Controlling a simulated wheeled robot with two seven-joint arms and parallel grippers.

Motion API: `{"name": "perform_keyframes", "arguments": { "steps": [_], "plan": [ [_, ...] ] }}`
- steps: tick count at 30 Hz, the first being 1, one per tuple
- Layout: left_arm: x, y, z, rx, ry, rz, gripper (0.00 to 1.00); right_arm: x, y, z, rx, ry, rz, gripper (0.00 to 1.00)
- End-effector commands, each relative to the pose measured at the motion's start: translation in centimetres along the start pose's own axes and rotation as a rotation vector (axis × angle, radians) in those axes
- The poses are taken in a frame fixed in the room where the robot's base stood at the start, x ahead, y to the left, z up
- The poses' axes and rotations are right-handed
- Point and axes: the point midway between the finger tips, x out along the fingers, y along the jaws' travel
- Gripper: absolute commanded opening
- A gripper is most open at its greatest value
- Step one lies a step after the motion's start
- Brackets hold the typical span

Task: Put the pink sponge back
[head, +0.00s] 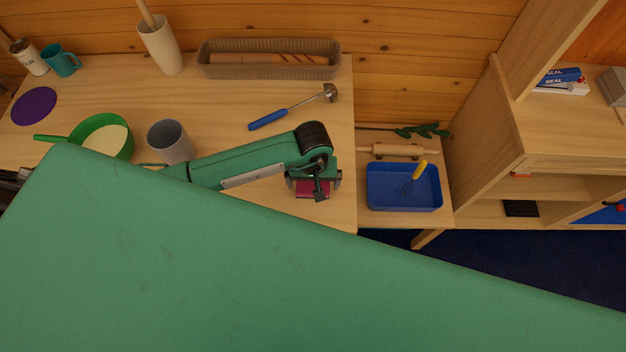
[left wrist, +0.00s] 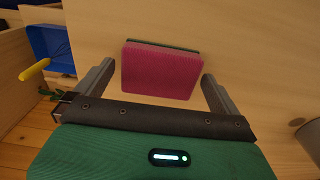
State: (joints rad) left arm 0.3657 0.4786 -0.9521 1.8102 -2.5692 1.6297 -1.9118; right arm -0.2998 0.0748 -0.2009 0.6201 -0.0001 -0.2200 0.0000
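The pink sponge (left wrist: 160,72) lies on the wooden worktop, its pink face up and a dark green layer at its far edge. In the head view the sponge (head: 312,189) shows partly under my left gripper (head: 315,190). In the left wrist view my left gripper (left wrist: 160,85) is open, one finger on each side of the sponge, with gaps between fingers and sponge. The sponge lies ahead of and between the fingers. My right gripper is not in view.
Right of the worktop, a blue tray (head: 404,207) holds a yellow-handled whisk (head: 413,178). A grey cup (head: 170,142), green pan (head: 101,136), blue-handled ladle (head: 290,107) and woven basket (head: 268,71) stand around. My large green body part covers the front. Bare worktop lies around the sponge.

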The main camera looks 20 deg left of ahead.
Motion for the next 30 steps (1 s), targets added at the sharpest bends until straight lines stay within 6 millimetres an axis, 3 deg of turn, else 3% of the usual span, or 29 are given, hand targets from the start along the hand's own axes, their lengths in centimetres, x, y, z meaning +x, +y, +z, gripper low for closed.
{"name": "perform_keyframes", "arguments": {
  "steps": [7,9,21,30],
  "plan": [
    [-0.5,0.0,0.0,0.0,0.0,0.001,1.0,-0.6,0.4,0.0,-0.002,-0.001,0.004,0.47],
    [-0.9,0.0,-0.2,0.001,0.003,0.002,1.0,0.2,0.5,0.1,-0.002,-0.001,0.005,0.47],
    [-8.3,0.1,-0.2,0.002,0.005,0.003,1.0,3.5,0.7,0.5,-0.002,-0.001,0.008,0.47],
    [-11.8,0.0,-0.1,0.0,0.001,0.0,1.0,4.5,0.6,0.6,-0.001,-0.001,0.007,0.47]
  ]
}}
